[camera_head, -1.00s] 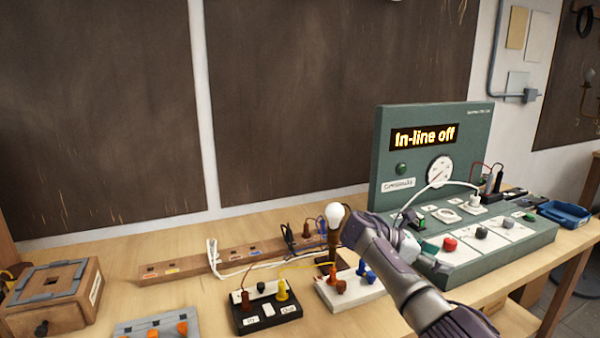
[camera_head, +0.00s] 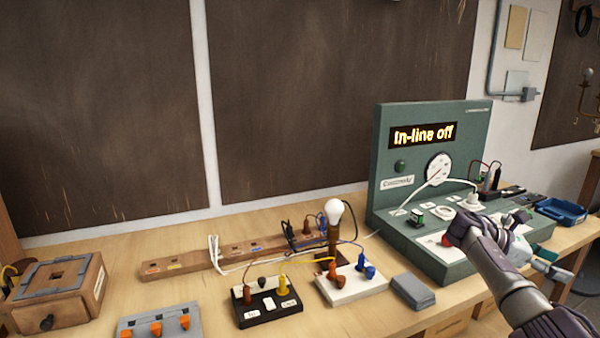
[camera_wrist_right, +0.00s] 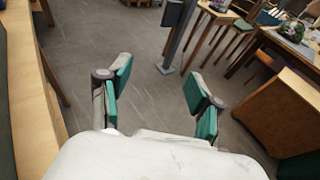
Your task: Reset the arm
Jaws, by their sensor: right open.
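My right gripper (camera_head: 545,248) is at the right of the head view, by the right front end of the green test console (camera_head: 435,160). Its purple and grey arm crosses in front of the console from the lower right. In the right wrist view the two green-padded fingers (camera_wrist_right: 158,98) stand wide apart with nothing between them, above grey floor. My left gripper is in neither view. The console display reads "In-line off". Part of the console's sloping panel is hidden behind my arm.
A lit-looking bulb (camera_head: 334,212) stands on the bench among a white terminal block (camera_head: 352,290), a black block (camera_head: 268,308) and a long wooden strip (camera_head: 190,262). A grey box (camera_head: 413,290) lies in front of the console. A blue tray (camera_head: 562,211) is at the right.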

